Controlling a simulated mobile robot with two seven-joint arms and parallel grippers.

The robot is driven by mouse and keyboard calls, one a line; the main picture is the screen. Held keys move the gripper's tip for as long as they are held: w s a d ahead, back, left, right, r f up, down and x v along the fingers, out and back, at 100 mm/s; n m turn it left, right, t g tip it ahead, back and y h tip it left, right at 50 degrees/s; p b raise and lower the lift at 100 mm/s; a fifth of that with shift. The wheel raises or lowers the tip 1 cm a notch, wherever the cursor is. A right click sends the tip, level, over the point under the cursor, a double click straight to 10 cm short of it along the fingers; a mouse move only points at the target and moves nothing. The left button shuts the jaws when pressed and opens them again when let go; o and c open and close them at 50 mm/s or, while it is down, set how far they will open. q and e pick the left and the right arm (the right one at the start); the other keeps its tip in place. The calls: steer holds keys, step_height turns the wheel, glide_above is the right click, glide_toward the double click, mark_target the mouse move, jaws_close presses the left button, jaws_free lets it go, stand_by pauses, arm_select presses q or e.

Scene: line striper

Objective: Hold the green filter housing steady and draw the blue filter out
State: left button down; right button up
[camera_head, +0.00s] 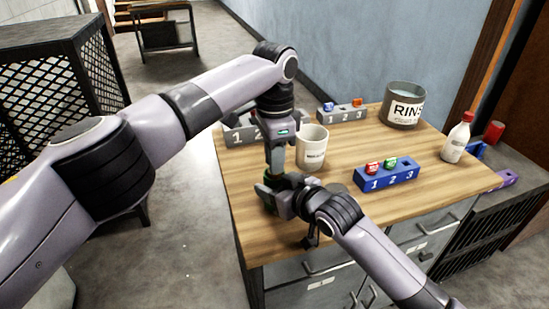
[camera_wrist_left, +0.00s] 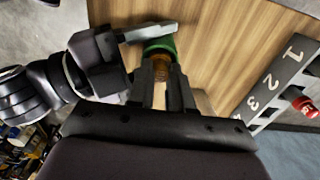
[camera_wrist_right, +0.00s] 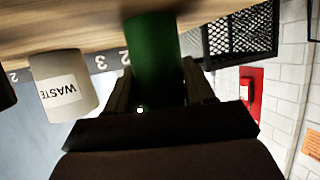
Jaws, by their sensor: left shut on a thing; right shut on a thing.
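The green filter housing (camera_wrist_right: 155,62) stands upright between the fingers of my right gripper (camera_wrist_right: 158,92), which is shut on it. In the head view the housing (camera_head: 292,178) shows only in part, near the table's left edge. My left gripper (camera_head: 275,168) points down from above and is shut on the filter's top at the housing's mouth. In the left wrist view a brownish ribbed part (camera_wrist_left: 162,66) shows between its fingers (camera_wrist_left: 164,84), at the green rim (camera_wrist_left: 158,44). No blue shows on the filter, and its lower part is hidden.
A white waste cup (camera_head: 312,147) stands close to the right of the grippers. A blue numbered rack (camera_head: 388,181) holds a red and a green piece. Grey numbered racks (camera_head: 342,114), a rinse pot (camera_head: 404,105) and a white bottle (camera_head: 457,140) stand farther off. The front table middle is clear.

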arm_select(q)
steer(key=shift+r, duration=0.2)
steer(key=c, duration=0.6)
jaws_free()
steer(key=shift+c, duration=0.2)
steer(key=shift+d+r, duration=0.1)
steer(key=shift+r, duration=3.35)
